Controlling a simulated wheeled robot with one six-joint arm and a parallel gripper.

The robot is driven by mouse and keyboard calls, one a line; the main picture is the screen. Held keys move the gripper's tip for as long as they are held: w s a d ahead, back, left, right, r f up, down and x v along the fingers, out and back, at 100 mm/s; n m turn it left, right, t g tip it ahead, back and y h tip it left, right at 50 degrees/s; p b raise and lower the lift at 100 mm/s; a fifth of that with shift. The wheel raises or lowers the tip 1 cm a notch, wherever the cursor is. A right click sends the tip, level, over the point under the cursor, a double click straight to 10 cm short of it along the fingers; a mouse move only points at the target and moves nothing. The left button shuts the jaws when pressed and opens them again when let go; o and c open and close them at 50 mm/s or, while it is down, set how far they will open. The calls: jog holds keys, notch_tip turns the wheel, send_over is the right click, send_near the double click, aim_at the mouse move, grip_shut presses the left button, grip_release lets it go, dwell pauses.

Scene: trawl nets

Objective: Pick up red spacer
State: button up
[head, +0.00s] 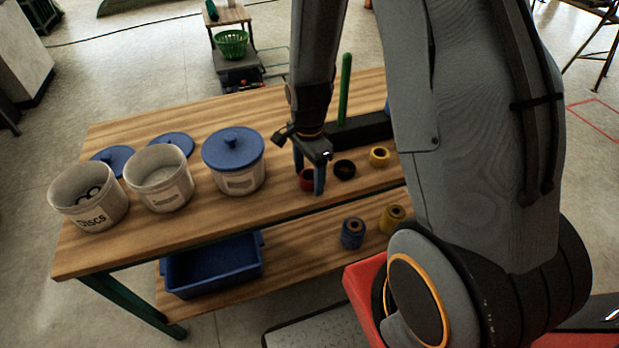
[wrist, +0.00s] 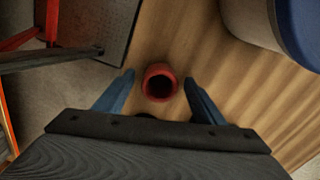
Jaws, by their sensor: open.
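The red spacer (head: 306,180) is a short ring on the wooden tabletop, right of the blue-lidded container. It is partly hidden by my gripper's finger in the head view. My gripper (head: 308,176) is open, with its blue fingers pointing down at the spacer. In the wrist view the red spacer (wrist: 160,83) shows its dark hole and sits between and just beyond the fingertips of my gripper (wrist: 158,80). There is a visible gap on each side, so the fingers are apart from it.
A green peg (head: 345,90) rises behind. A lidded container (head: 233,178) and two open ones stand left. A blue bin (head: 212,268) and two spools (head: 353,233) sit on the lower shelf.

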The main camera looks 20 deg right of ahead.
jog(key=shift+f, duration=0.15)
jog(key=c, duration=1.1)
jog(key=shift+c, duration=0.2)
